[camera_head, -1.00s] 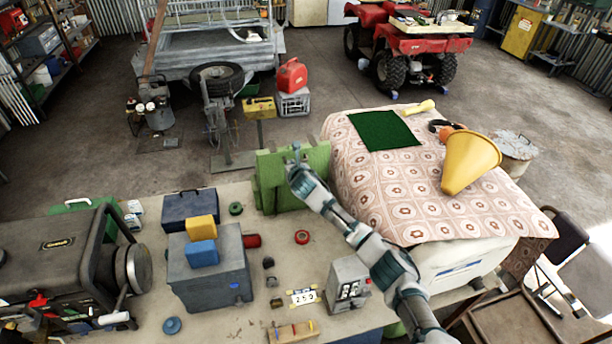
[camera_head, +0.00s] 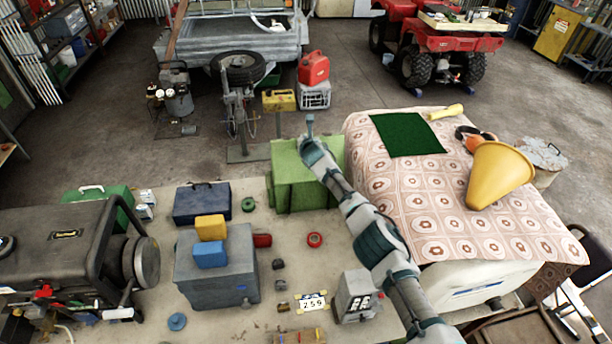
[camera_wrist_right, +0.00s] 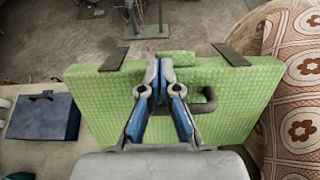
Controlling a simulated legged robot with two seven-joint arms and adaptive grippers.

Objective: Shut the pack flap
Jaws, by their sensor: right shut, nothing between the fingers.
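The green pack (camera_head: 290,188) stands at the back edge of the workbench, left of the cloth-covered box. Its flap (camera_head: 287,155) looks laid over the top, but my right arm covers part of it, so I cannot tell if it is fully down. In the right wrist view the green quilted panel (camera_wrist_right: 235,85) fills the middle, with two dark straps at its far edge and a dark handle (camera_wrist_right: 207,101) partly behind the fingers. My right gripper (camera_head: 310,122) is shut and empty, over the far side of the pack; its fingers also show in the wrist view (camera_wrist_right: 160,68). My left gripper is out of view.
A patterned cloth (camera_head: 425,190) with a yellow funnel (camera_head: 498,175) lies right of the pack. A blue case (camera_head: 202,202) stands to the left. A grey box (camera_head: 218,278) with yellow and blue blocks is nearer.

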